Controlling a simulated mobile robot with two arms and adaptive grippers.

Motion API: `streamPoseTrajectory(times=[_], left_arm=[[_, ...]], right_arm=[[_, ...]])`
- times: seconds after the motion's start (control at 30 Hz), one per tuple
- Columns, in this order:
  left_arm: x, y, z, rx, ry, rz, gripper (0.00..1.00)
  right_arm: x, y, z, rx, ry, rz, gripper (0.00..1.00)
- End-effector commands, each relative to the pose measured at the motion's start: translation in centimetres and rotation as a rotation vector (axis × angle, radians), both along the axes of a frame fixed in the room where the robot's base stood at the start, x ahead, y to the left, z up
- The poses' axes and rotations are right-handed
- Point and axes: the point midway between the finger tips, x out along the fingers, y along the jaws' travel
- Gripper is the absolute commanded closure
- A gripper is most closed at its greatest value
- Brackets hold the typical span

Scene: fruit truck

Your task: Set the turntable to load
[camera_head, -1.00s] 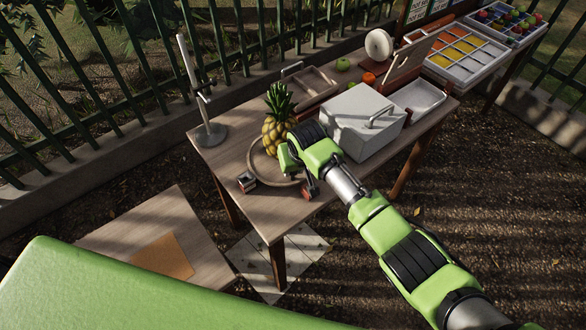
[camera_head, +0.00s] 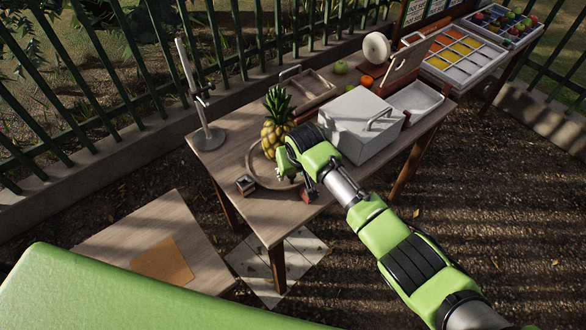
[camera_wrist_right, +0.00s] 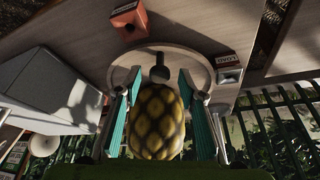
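The turntable (camera_head: 256,176) is a round wooden disc with a raised rim near the table's front left. The pineapple (camera_head: 272,137) stands upright on its far side. In the right wrist view the turntable's rim (camera_wrist_right: 203,66) encloses a small dark knob (camera_wrist_right: 159,74). A small block with a label (camera_wrist_right: 228,68) sits just outside the rim, and a red block (camera_wrist_right: 128,20) is on the other side. My right gripper (camera_head: 292,183) is low over the turntable's near right. Its teal fingers (camera_wrist_right: 160,88) are spread apart, with the pineapple (camera_wrist_right: 157,122) showing between them; contact cannot be told.
A white lidded box (camera_head: 352,125) stands close right of my right gripper. A metal stand (camera_head: 208,136) is at the table's left corner. A wooden tray (camera_head: 310,88), apples and a tomato-red fruit (camera_head: 367,80) lie behind.

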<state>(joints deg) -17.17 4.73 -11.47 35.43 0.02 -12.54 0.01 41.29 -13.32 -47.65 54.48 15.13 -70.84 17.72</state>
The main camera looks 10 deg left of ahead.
Motion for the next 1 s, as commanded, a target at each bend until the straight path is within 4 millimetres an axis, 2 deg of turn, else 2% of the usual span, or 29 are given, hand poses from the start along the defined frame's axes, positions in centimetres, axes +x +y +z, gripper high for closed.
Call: streamPoseTrajectory(times=[0.27, 0.7, 1.0], left_arm=[[0.0, -0.2, 0.0, -0.002, -0.001, 0.001, 0.68], [0.0, -0.2, 0.0, -0.002, -0.001, 0.001, 0.68], [0.0, -0.2, 0.0, -0.002, -0.001, 0.001, 0.68]], right_arm=[[-0.9, -0.5, 2.6, 0.003, -0.002, -0.001, 0.63], [-3.4, -1.8, 9.6, 0.003, -0.002, 0.001, 0.63], [-4.0, -2.2, 10.9, 0.0, 0.001, 0.0, 0.63]])
